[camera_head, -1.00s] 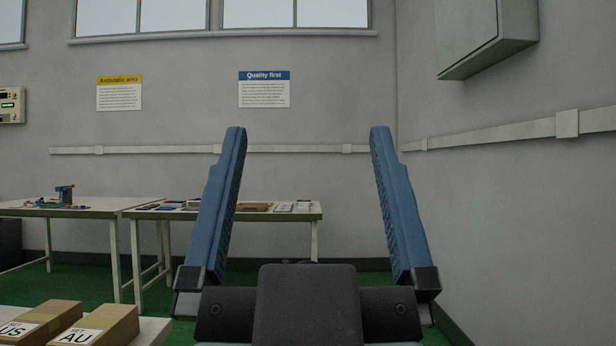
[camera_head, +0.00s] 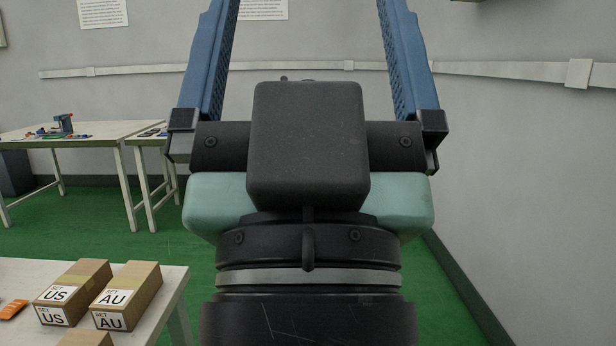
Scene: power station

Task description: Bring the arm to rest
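My gripper (camera_head: 308,40) fills the middle of the head view, seen from behind with its two blue fingers pointing up and away. The fingers are wide apart and nothing is between them; their tips are cut off by the top edge. My wrist shows below it, close to the camera, and hides part of the floor and back wall.
A near table (camera_head: 150,285) at lower left carries cardboard boxes marked US (camera_head: 68,292) and AU (camera_head: 126,296). A farther table (camera_head: 88,137) with small items stands at left. Green floor (camera_head: 100,215) lies between them. A grey wall (camera_head: 530,180) is at right.

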